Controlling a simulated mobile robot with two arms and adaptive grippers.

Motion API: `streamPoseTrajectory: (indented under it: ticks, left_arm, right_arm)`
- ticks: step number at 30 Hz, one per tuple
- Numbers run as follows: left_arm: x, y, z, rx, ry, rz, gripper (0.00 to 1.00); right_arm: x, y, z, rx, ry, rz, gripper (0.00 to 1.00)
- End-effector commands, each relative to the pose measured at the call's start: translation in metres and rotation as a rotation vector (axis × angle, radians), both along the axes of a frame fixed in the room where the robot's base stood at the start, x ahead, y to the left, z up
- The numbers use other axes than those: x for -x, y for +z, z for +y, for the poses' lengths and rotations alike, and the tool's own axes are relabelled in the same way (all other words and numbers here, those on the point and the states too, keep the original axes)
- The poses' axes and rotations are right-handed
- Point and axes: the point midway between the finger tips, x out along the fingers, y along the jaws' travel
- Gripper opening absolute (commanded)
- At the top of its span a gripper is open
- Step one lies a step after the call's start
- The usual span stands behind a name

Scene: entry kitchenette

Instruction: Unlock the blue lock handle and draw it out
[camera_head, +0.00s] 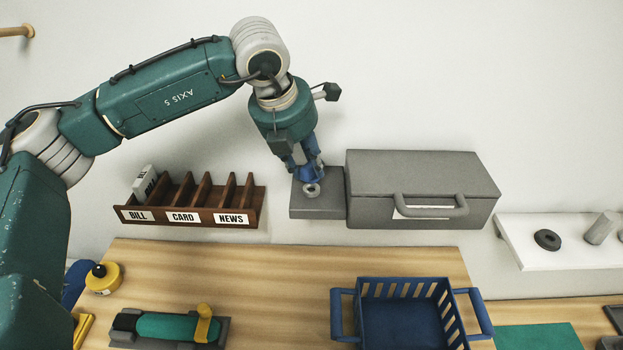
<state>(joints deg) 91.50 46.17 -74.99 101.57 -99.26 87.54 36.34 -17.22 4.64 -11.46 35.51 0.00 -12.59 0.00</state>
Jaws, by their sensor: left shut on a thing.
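My left gripper (303,163) reaches down from above and is shut on the blue lock handle (312,171). The gripper fingers cover much of the handle. Below the handle, a round metal lock piece (311,190) shows on the front of a small grey block (331,205). The handle is close against this block; I cannot tell how far it is turned or seated. My right gripper is not in view.
A grey case (425,170) with a front handle stands right beside the block. A wooden letter rack (190,200) is to the left. Below are a wooden counter (270,270), a blue basket (405,325) and a green cylinder in a cradle (175,327). A white shelf (530,255) is at right.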

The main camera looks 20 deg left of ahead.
Motion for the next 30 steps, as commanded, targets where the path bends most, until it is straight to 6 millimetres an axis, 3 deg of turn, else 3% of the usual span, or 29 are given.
streamPoseTrajectory:
  ticks: [2,3,7,16,30]
  left_arm:
    - [0.000,0.000,0.000,0.000,0.000,-0.001,0.00]
    - [0.000,0.000,0.000,0.000,0.000,-0.001,0.23]
    - [0.000,0.000,0.000,0.000,0.000,-0.001,0.00]
    - [0.000,0.003,0.000,0.000,0.000,-0.001,0.00]
    - [0.000,0.027,0.000,0.000,-0.001,-0.002,0.00]
  right_arm:
    - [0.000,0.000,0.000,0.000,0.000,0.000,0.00]
    - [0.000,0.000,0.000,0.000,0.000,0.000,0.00]
    - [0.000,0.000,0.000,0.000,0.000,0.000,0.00]
    - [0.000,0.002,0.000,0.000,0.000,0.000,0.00]
    - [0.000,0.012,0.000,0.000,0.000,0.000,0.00]
